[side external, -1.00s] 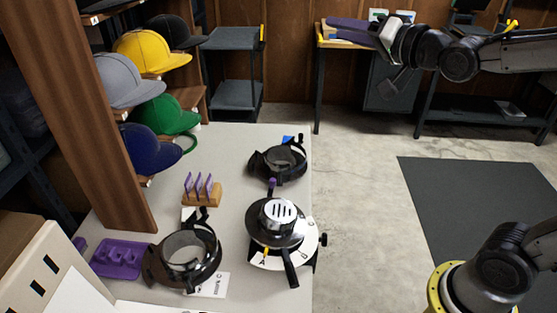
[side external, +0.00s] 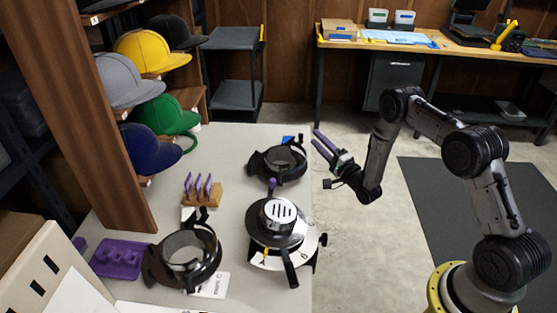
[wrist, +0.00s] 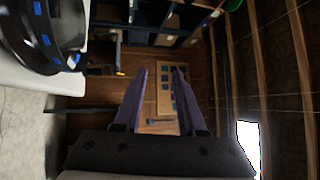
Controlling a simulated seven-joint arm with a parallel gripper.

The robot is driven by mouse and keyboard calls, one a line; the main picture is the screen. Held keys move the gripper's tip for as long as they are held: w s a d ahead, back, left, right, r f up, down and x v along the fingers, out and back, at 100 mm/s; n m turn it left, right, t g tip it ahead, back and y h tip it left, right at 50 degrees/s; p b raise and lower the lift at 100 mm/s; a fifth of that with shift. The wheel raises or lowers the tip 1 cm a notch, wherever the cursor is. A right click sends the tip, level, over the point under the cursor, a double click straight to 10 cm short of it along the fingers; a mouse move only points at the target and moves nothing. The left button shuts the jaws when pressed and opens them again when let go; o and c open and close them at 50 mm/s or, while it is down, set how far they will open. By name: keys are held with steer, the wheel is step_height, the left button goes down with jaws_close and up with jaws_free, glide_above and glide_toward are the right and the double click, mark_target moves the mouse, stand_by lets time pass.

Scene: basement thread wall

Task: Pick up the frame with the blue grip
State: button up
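A black ring-shaped frame (side external: 282,163) lies near the far right corner of the grey table, with a small blue patch (side external: 288,139) at its back; I cannot tell whether this is its grip. In the wrist view a black ring frame with blue marks (wrist: 42,38) shows at the upper left, partly cut off. A second black frame (side external: 187,259) stands at the near left of the table with no blue visible. My gripper (side external: 317,139) has purple fingers, is open and empty, and is just right of the far frame, beyond the table edge. Its fingertips also show apart in the wrist view (wrist: 163,66).
A round black-and-white press-like device (side external: 280,230) stands at the table's right edge. A wooden holder with purple pieces (side external: 203,192) and a purple tray (side external: 119,259) are to the left. Caps (side external: 150,52) hang on the rack at left. A workbench (side external: 450,46) stands behind.

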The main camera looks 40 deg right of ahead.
steer(key=s+d+f+m+g+h, duration=0.15)
steer(key=s+f, duration=0.35)
steer(key=f, duration=0.7)
steer(key=shift+g, duration=0.55)
steer(key=shift+w+d+f, duration=0.1)
steer(key=shift+w+d, duration=0.25)
steer(key=shift+w, duration=1.9)
steer(key=shift+w+d+f, duration=0.15)
steer(key=shift+w+d, duration=0.25)
steer(key=shift+w, duration=1.8)
steer(key=shift+w+d+f, duration=0.1)
steer(key=shift+w+d, duration=0.25)
steer(key=shift+w, duration=1.9)
jaws_close()
steer(key=shift+r, duration=0.15)
